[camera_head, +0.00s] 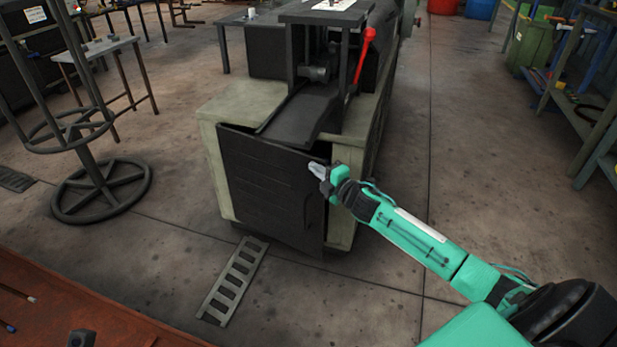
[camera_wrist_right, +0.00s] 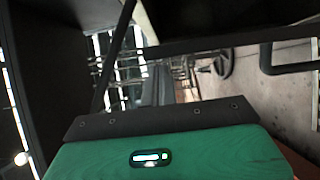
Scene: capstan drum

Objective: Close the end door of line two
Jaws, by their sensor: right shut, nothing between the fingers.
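The end door (camera_head: 268,188) is a dark panel on the near end of a pale green-grey machine (camera_head: 225,110) in the head view. It stands slightly ajar, with a dark gap along its top and its right edge off the frame. My right gripper (camera_head: 314,167) is shut and empty at the door's upper right corner. I cannot tell whether it touches the door. In the right wrist view my green wrist housing (camera_wrist_right: 170,155) fills the bottom, and the fingertips cannot be made out. My left gripper is not in view.
A red-handled lever (camera_head: 367,40) rises from the machine's top. A slotted metal strip (camera_head: 233,280) lies on the floor before the door. A round-based stand (camera_head: 100,190) is at left, a rust-red surface (camera_head: 80,310) at lower left. Floor right of the machine is clear.

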